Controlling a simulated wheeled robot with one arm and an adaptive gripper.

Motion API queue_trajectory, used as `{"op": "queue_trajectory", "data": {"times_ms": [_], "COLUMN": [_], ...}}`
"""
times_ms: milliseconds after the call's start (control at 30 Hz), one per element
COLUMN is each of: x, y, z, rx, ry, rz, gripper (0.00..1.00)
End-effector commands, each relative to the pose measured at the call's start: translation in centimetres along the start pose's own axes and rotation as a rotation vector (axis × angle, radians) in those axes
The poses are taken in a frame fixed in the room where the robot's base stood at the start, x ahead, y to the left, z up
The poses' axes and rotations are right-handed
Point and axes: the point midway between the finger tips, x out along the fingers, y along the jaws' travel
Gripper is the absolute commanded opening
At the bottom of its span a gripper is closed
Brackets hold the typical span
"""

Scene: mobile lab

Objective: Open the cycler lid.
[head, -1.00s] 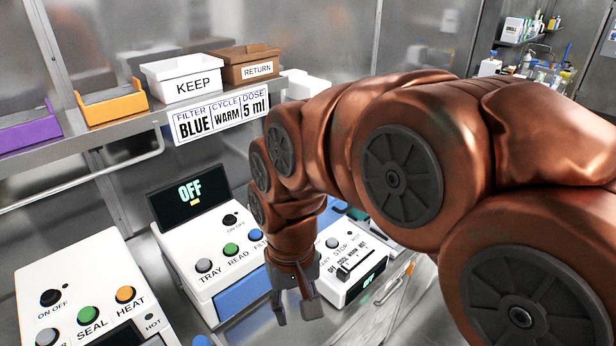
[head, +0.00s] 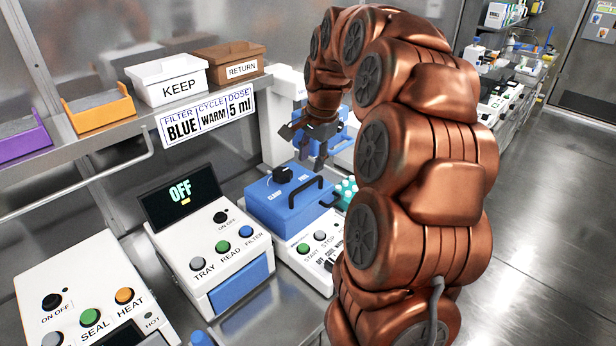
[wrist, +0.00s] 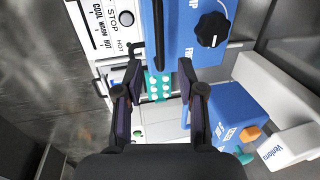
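The cycler (head: 303,247) is a white unit with START and STOP buttons and a COOL/WARM/HOT selector. Its blue lid (head: 270,205) looks shut and carries a black clamp knob (head: 283,175) and a black bar handle (head: 308,192). In the wrist view, the lid (wrist: 190,50) is at the top, with the knob (wrist: 212,29) to its right and the handle (wrist: 157,35) along its left edge. My gripper (head: 310,155) is above and behind the lid, apart from it. In the wrist view my gripper (wrist: 161,100) has its fingers apart with nothing held between them.
A teal tube rack (head: 347,188) stands close beside the lid, and shows beneath my fingers in the wrist view (wrist: 160,82). A white and blue machine (wrist: 235,110) is near. The filter reader (head: 220,250) shows OFF. A shelf sign (head: 210,118) reads BLUE, WARM, 5 ml.

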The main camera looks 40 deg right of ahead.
Motion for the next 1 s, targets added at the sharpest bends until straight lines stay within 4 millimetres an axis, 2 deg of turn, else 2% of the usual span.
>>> {"op": "queue_trajectory", "data": {"times_ms": [533, 733, 1000], "x": [6.3, 7.4, 7.5], "y": [0.1, 0.0, 0.1], "z": [0.2, 0.1, 0.1], "rx": [-0.002, -0.002, -0.003], "ry": [-0.005, -0.001, -0.001], "rz": [0.006, 0.001, 0.001], "gripper": [0.39, 0.39, 0.39]}}
